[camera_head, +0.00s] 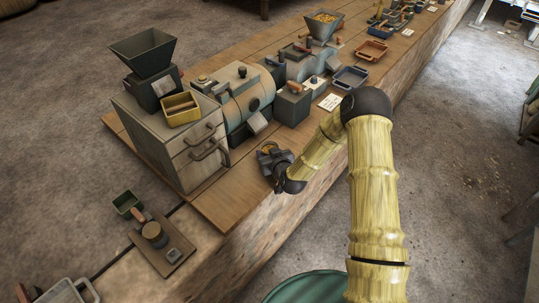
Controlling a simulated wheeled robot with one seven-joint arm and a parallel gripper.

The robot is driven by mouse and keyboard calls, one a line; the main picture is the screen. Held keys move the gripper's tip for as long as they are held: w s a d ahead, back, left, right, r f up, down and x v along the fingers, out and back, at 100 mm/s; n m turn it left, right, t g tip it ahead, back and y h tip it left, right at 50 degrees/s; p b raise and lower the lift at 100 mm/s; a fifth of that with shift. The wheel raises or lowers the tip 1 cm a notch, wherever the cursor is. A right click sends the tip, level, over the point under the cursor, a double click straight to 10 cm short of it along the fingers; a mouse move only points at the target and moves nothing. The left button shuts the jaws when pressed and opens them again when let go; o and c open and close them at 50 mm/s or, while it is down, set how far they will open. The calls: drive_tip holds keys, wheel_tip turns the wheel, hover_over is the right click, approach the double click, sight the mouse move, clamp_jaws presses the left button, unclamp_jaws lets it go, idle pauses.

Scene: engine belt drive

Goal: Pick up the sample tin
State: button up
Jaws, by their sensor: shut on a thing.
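My gripper (273,164) is at the end of my bamboo-textured arm, low over the wooden bench top near its front edge. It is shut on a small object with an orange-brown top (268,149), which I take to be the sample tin. Most of this object is hidden by the dark fingers. I cannot tell whether it still touches the bench.
A grey drawer cabinet (168,140) with a dark hopper stands left of my gripper. A teal machine (243,98) stands behind it. A white card (330,102) and a blue-grey tray (350,77) lie farther right. Bare bench (228,200) lies left of the gripper.

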drive_tip(key=shift+r, duration=0.15)
wheel_tip(320, 180, up, 10)
idle(0.5)
idle(1.1)
